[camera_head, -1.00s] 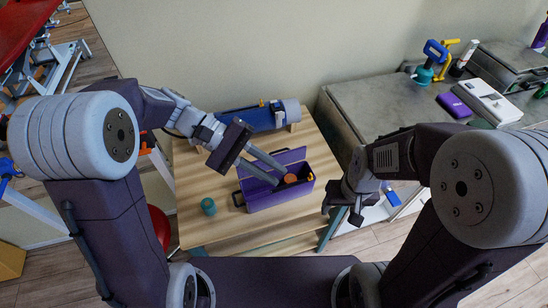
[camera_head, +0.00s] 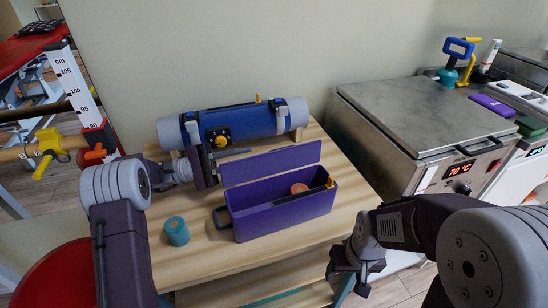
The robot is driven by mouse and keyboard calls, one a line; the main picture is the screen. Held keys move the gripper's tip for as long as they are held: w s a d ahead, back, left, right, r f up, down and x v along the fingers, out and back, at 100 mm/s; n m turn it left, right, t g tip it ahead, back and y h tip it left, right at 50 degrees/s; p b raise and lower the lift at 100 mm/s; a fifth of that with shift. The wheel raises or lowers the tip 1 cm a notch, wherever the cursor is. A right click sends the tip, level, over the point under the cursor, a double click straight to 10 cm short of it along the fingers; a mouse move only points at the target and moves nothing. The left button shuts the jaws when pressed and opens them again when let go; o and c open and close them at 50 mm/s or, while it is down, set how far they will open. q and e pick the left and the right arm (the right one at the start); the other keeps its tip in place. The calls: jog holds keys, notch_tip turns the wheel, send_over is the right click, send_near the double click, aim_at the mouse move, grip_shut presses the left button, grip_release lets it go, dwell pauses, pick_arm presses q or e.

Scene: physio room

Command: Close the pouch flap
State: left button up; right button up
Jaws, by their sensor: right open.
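The purple pouch (camera_head: 285,214) stands on the wooden table, a long open-topped box with a dark handle at its left end. Its flap (camera_head: 272,163) stands raised along the back edge, so the pouch is open. An orange-brown round item (camera_head: 299,188) and a yellow-tipped item (camera_head: 330,183) show inside. My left gripper (camera_head: 236,153) is at the upper left end of the flap, its fingers pointing right. They are seen nearly edge-on, and I cannot tell whether they touch the flap. My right gripper (camera_head: 350,284) is open and empty, off the table's front right side.
A teal roll (camera_head: 176,231) stands on the table left of the pouch. A blue and grey cylinder (camera_head: 232,124) lies behind the flap. A steel heated unit (camera_head: 430,125) stands to the right. The table's front strip (camera_head: 250,258) is bare.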

aim_at(274, 151)
pick_arm(q)
jog(key=b+x, duration=0.1)
jog(key=x, duration=0.7)
jog(key=shift+d+b, duration=0.3)
jog(key=shift+b, duration=0.1)
jog(key=shift+c, duration=0.4)
grip_shut()
